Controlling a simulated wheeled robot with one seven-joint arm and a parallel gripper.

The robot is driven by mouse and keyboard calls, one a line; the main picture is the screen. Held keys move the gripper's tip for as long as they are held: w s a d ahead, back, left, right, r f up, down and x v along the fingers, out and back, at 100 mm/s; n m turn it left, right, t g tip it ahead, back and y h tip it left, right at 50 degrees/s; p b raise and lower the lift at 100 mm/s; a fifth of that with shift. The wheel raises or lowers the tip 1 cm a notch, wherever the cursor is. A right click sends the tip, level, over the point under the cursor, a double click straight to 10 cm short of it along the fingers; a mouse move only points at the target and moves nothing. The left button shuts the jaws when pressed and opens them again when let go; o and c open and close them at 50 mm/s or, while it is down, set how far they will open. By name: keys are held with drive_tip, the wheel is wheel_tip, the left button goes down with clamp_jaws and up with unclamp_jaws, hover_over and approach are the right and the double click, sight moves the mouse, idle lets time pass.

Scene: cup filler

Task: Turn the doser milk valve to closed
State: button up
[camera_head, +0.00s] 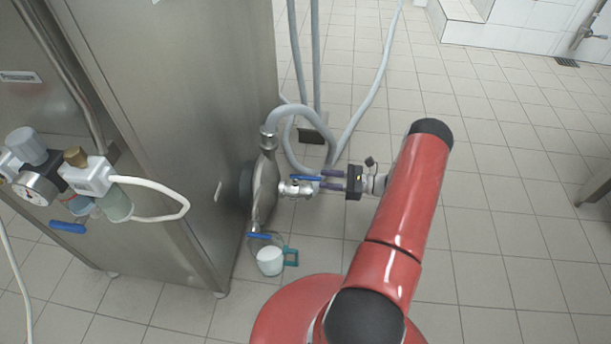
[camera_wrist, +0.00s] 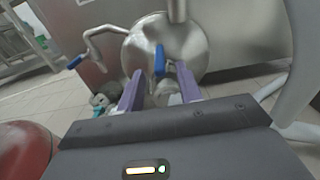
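The doser (camera_head: 265,190) is a round steel body on the side of the steel cabinet. A valve with a blue lever (camera_head: 306,178) sticks out to its right; this lever also shows upright in the wrist view (camera_wrist: 160,60). A second blue lever (camera_head: 260,235) sits at the lower outlet, also at left in the wrist view (camera_wrist: 76,61). Which one is the milk valve is not marked. My gripper (camera_head: 330,179) is open, its purple fingers (camera_wrist: 158,84) apart, pointing at the first lever. The lever appears between or just beyond the fingertips; contact cannot be told.
A white cup with a teal handle (camera_head: 270,261) is below the outlet. Grey hoses (camera_head: 317,70) rise behind the doser. The steel cabinet (camera_head: 180,110) stands left, with a gauge and regulator unit (camera_head: 38,187).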

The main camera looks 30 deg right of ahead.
sight(305, 176)
drive_tip(key=x, duration=0.7)
drive_tip(key=shift+w+a, duration=0.15)
drive_tip(key=shift+a, duration=0.1)
clamp_jaws()
